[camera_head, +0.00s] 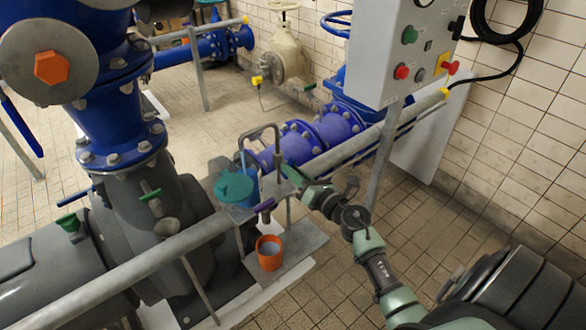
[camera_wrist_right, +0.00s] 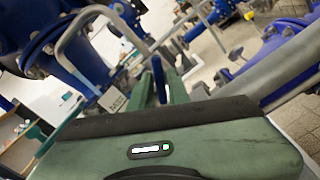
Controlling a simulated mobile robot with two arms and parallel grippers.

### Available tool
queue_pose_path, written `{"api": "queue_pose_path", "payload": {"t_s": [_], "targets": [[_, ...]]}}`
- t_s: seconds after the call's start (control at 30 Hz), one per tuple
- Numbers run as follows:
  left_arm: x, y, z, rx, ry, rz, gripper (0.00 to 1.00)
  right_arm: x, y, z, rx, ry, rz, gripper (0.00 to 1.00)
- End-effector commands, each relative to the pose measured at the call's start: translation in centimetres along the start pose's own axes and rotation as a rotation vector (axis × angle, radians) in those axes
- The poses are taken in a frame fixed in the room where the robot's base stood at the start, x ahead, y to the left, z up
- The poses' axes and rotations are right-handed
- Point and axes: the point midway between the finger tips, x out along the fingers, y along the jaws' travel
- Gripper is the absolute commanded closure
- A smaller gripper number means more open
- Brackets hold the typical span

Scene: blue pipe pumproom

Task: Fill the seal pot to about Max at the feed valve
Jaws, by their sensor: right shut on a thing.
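My right gripper (camera_head: 290,178) reaches in from the lower right to the small stand beside the blue pipe. In the right wrist view its green fingers are closed around a narrow blue handle (camera_wrist_right: 158,78), probably the feed valve's lever. A teal lid (camera_head: 234,187) sits beside the gripper. My left gripper is out of view.
A grey rail (camera_head: 150,263) runs diagonally past the stand. A bent grey pipe (camera_head: 277,140) rises behind the lid. A large blue pipe and grey pump stand left. A control box (camera_head: 405,50) hangs upper right. Tiled floor is open at lower middle.

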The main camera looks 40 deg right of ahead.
Motion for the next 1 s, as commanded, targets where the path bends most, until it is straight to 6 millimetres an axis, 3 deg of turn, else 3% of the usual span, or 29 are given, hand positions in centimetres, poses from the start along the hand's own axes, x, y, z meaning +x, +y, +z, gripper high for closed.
{"api": "queue_pose_path", "payload": {"t_s": [0.4,1.0], "targets": [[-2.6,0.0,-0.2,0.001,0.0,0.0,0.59,0.0,0.0,0.2,0.394,0.001,-0.002,1.0],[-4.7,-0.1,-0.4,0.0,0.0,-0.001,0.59,0.0,-0.1,0.1,0.876,0.0,-0.001,1.0]]}}
